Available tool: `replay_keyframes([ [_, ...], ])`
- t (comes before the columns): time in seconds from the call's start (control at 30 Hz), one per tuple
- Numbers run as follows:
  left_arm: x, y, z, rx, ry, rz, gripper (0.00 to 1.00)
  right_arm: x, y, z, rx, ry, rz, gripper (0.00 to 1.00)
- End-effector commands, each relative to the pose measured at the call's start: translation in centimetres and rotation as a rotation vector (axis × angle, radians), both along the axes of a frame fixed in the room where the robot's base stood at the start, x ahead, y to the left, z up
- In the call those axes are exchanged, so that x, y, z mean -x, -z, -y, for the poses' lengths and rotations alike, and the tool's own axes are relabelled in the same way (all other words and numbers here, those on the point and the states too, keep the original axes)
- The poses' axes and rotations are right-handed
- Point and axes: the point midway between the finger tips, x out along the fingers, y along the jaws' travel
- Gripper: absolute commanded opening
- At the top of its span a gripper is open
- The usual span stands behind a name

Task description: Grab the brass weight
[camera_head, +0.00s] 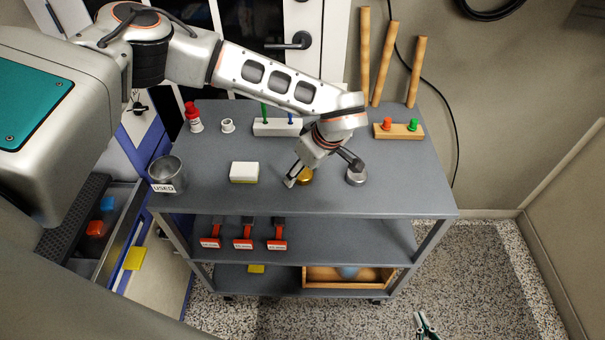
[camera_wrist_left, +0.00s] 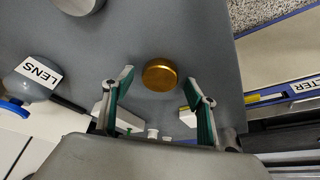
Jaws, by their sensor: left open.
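The brass weight (camera_head: 305,176) is a short golden cylinder standing on the top shelf of the grey cart, partly hidden by my left gripper in the head view. In the left wrist view the brass weight (camera_wrist_left: 160,75) shows its round top, centred between and just beyond the fingertips. My left gripper (camera_head: 322,171) is above it, pointing down, open and empty. Its two green-padded fingers (camera_wrist_left: 160,88) stand wide apart, one to each side of the weight. My right gripper (camera_head: 426,324) shows only as small tips at the bottom edge of the head view.
A silver weight (camera_head: 356,177) stands close to the right of the brass one. A white block (camera_head: 244,172) and a metal cup marked USED (camera_head: 167,175) stand to the left. Behind are a white holder (camera_head: 277,128) and a wooden block (camera_head: 399,132). The front strip is clear.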

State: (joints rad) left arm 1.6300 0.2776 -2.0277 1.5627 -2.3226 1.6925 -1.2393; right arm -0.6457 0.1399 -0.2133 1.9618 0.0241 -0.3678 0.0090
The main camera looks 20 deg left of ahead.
Motion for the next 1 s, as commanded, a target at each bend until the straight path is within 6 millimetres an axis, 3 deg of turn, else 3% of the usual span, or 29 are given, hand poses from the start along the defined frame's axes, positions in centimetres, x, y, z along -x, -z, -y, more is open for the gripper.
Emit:
replay_keyframes([
  [0.23,0.0,0.1,0.0,0.0,0.0,0.0,0.55,-0.2,-0.3,0.0,-0.001,0.0,0.006,0.0],
  [0.43,0.0,0.1,0.0,0.001,0.0,0.0,0.04,-0.1,-0.2,0.0,-0.002,0.001,0.004,0.0],
  [0.77,-0.1,-0.2,0.0,0.001,0.0,0.002,0.04,0.3,0.3,0.1,0.001,0.001,-0.006,0.0],
  [1.0,-0.2,-2.3,0.0,0.001,-0.001,0.005,0.04,0.2,0.2,0.1,0.001,0.001,-0.006,0.0],
])
